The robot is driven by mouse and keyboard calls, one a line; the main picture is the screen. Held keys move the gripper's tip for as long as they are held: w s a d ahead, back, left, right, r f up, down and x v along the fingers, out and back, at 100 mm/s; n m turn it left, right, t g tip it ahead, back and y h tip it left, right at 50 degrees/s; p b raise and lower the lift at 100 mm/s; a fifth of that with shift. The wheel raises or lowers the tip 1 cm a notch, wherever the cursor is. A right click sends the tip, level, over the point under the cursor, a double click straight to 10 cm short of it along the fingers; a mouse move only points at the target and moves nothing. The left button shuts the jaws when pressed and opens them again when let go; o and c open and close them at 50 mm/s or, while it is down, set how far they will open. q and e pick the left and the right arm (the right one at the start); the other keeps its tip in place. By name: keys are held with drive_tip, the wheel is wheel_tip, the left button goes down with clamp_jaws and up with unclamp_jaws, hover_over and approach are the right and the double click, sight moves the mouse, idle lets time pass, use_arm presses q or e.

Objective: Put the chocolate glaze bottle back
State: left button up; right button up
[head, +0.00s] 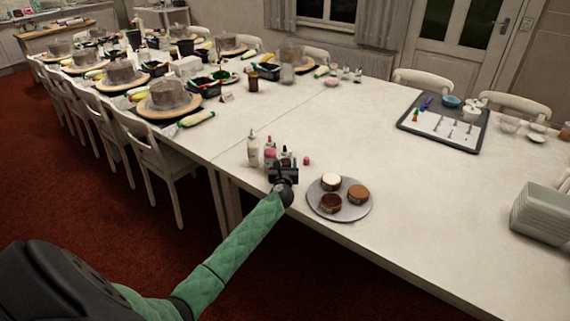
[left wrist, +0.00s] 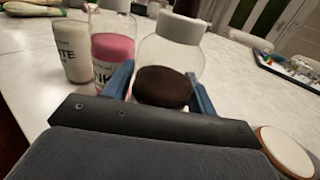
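The chocolate glaze bottle (left wrist: 168,86) is clear with a pale cap and dark brown glaze low inside. In the left wrist view it stands upright between the two blue fingers of my left gripper (left wrist: 160,82), which touch both its sides with no gap that I can see. Its foot is hidden behind the gripper body. In the head view my left gripper (head: 284,168) is at the table's near edge, and it largely hides the bottle. A white bottle (head: 253,148) and a pink bottle (left wrist: 113,48) stand close to its left. My right gripper is out of view.
A round grey plate (head: 355,212) with three small cakes lies right of my gripper. A small pink item (head: 306,161) sits just behind. The table's middle is clear.

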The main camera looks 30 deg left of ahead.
use_arm(q)
drive_tip(key=shift+r, duration=0.15)
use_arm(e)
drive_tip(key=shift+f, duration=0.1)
